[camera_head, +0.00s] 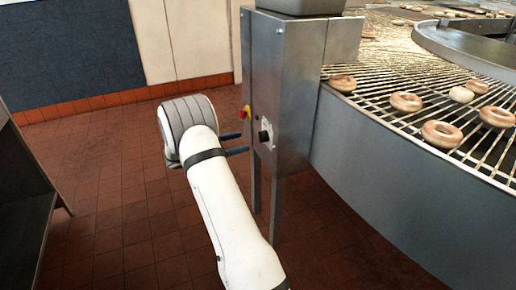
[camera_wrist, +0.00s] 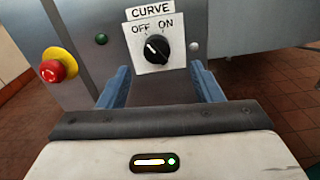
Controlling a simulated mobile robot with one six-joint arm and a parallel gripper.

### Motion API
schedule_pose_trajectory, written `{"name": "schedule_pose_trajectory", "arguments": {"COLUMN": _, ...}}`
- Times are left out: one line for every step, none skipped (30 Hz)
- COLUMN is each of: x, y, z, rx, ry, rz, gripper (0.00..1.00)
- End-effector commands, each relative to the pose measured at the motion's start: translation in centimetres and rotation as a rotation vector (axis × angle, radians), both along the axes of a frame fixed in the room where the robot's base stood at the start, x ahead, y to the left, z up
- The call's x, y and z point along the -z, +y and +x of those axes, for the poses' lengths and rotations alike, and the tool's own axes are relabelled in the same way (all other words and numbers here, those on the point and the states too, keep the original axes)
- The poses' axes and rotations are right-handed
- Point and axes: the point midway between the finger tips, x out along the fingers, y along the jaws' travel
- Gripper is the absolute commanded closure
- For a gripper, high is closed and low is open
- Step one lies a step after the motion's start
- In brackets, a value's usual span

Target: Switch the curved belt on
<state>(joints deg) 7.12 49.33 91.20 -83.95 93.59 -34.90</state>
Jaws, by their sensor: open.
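The curve switch is a black rotary knob (camera_wrist: 156,48) on a white plate marked OFF and ON under a CURVE label (camera_wrist: 150,13). Its white pointer line leans up and left toward OFF. The knob (camera_head: 265,136) also shows on the panel side of the steel cabinet in the head view. My gripper (camera_wrist: 160,72) is open, with one blue finger to each side below the knob and nothing between them. In the head view my gripper (camera_head: 241,143) points at the panel from the left, with its fingertips close to the cabinet. Whether they touch it cannot be told.
A red emergency button on a yellow base (camera_wrist: 58,66) sits left of the knob. The steel cabinet (camera_head: 292,90) stands beside the curved wire belt (camera_head: 385,88), which carries several glazed rings. Tiled floor (camera_head: 110,200) is clear at left, near a dark metal unit (camera_head: 20,200).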

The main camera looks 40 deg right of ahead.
Motion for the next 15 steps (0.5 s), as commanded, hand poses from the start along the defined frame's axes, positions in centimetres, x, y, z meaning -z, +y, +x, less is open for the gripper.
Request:
{"name": "schedule_pose_trajectory", "arguments": {"x": 0.6, "y": -0.2, "z": 0.2, "rx": -0.003, "ry": 0.009, "rz": -0.01, "gripper": 0.41}}
{"name": "schedule_pose_trajectory", "arguments": {"x": 0.7, "y": -0.4, "z": 0.2, "rx": -0.005, "ry": 0.012, "rz": -0.015, "gripper": 0.41}}
{"name": "schedule_pose_trajectory", "arguments": {"x": 0.7, "y": -0.8, "z": 0.2, "rx": -0.006, "ry": 0.015, "rz": -0.017, "gripper": 0.41}}
{"name": "schedule_pose_trajectory", "arguments": {"x": 0.7, "y": -1.1, "z": 0.2, "rx": -0.006, "ry": 0.015, "rz": -0.018, "gripper": 0.41}}
{"name": "schedule_pose_trajectory", "arguments": {"x": 0.7, "y": -1.4, "z": 0.1, "rx": -0.006, "ry": 0.015, "rz": -0.018, "gripper": 0.41}}
{"name": "schedule_pose_trajectory", "arguments": {"x": 0.7, "y": -2.0, "z": -0.1, "rx": -0.007, "ry": 0.015, "rz": -0.018, "gripper": 0.41}}
{"name": "schedule_pose_trajectory", "arguments": {"x": 0.7, "y": -2.5, "z": -0.2, "rx": -0.006, "ry": 0.015, "rz": -0.018, "gripper": 0.41}}
{"name": "schedule_pose_trajectory", "arguments": {"x": 0.7, "y": -3.0, "z": -0.4, "rx": -0.005, "ry": 0.015, "rz": -0.018, "gripper": 0.41}}
{"name": "schedule_pose_trajectory", "arguments": {"x": 0.8, "y": -3.6, "z": -0.5, "rx": -0.005, "ry": 0.015, "rz": -0.017, "gripper": 0.41}}
{"name": "schedule_pose_trajectory", "arguments": {"x": 0.8, "y": -4.1, "z": -0.6, "rx": -0.005, "ry": 0.015, "rz": -0.017, "gripper": 0.41}}
{"name": "schedule_pose_trajectory", "arguments": {"x": 0.8, "y": -4.6, "z": -0.7, "rx": -0.006, "ry": 0.015, "rz": -0.017, "gripper": 0.41}}
{"name": "schedule_pose_trajectory", "arguments": {"x": 0.8, "y": -5.1, "z": -0.9, "rx": -0.006, "ry": 0.014, "rz": -0.016, "gripper": 0.41}}
{"name": "schedule_pose_trajectory", "arguments": {"x": 0.7, "y": -5.6, "z": -1.0, "rx": -0.006, "ry": 0.014, "rz": -0.016, "gripper": 0.41}}
{"name": "schedule_pose_trajectory", "arguments": {"x": 0.7, "y": -6.0, "z": -1.1, "rx": -0.005, "ry": 0.014, "rz": -0.016, "gripper": 0.41}}
{"name": "schedule_pose_trajectory", "arguments": {"x": 0.7, "y": -6.4, "z": -1.2, "rx": -0.006, "ry": 0.014, "rz": -0.016, "gripper": 0.41}}
